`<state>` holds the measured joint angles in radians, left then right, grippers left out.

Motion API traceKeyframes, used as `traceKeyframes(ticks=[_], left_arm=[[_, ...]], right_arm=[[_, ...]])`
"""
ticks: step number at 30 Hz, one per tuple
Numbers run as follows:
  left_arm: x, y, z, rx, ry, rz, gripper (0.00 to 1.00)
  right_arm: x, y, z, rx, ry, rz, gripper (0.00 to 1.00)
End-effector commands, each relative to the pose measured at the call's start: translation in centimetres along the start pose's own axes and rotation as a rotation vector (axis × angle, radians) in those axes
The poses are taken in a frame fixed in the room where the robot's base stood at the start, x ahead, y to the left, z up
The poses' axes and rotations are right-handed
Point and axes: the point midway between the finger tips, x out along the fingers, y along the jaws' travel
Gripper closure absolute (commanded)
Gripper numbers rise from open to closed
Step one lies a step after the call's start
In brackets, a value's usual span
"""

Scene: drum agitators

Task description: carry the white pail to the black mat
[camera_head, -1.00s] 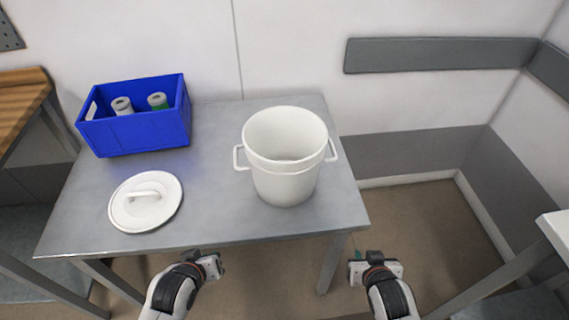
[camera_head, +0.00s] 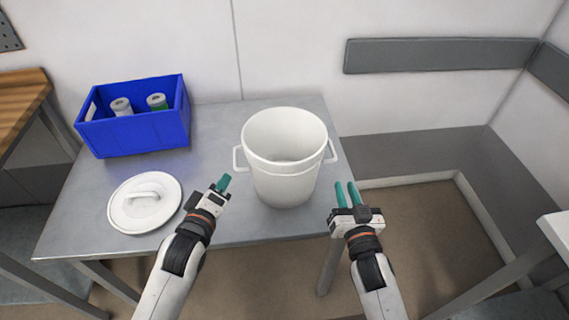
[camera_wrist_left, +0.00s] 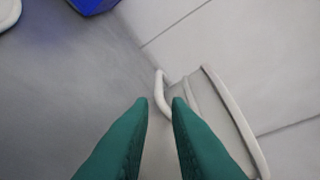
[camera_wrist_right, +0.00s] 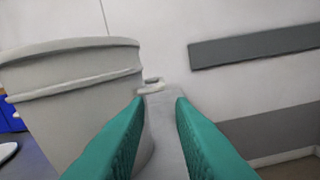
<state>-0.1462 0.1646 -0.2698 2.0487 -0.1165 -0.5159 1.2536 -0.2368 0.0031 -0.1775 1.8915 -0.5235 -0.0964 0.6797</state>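The white pail (camera_head: 284,165) stands upright and open on the grey table, with a loop handle on each side. My left gripper (camera_head: 224,183) is in front of and left of the pail, apart from it. In the left wrist view the left handle (camera_wrist_left: 160,92) shows just beyond its parted green fingers (camera_wrist_left: 160,102). My right gripper (camera_head: 347,186) is at the table's right edge, right of the pail. In the right wrist view its green fingers (camera_wrist_right: 160,100) are parted and empty, with the right handle (camera_wrist_right: 152,86) beyond them. No black mat is in view.
A white lid (camera_head: 145,203) lies on the table (camera_head: 215,125) at left, close to my left gripper. A blue crate (camera_head: 140,133) with bottles stands at the back left. A wooden-topped bench (camera_head: 20,100) is at far left, and a white surface (camera_head: 557,230) is at far right.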

Motion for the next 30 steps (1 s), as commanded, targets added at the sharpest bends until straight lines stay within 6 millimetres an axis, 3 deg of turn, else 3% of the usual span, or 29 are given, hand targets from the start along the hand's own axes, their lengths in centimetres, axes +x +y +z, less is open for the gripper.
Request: traceKeyframes(ticks=[7,21,30], left_arm=[[1.8,0.0,0.0,0.001,-0.001,0.001,0.84],[10.1,0.0,0.0,0.001,0.0,0.002,0.84],[12.0,0.1,0.0,0.001,0.0,0.002,0.84]], right_arm=[[1.8,0.0,0.0,-0.001,-0.001,0.0,0.78],[10.2,0.0,0.0,-0.001,0.0,-0.001,0.78],[12.0,-0.1,0.0,0.0,0.001,-0.001,0.78]])
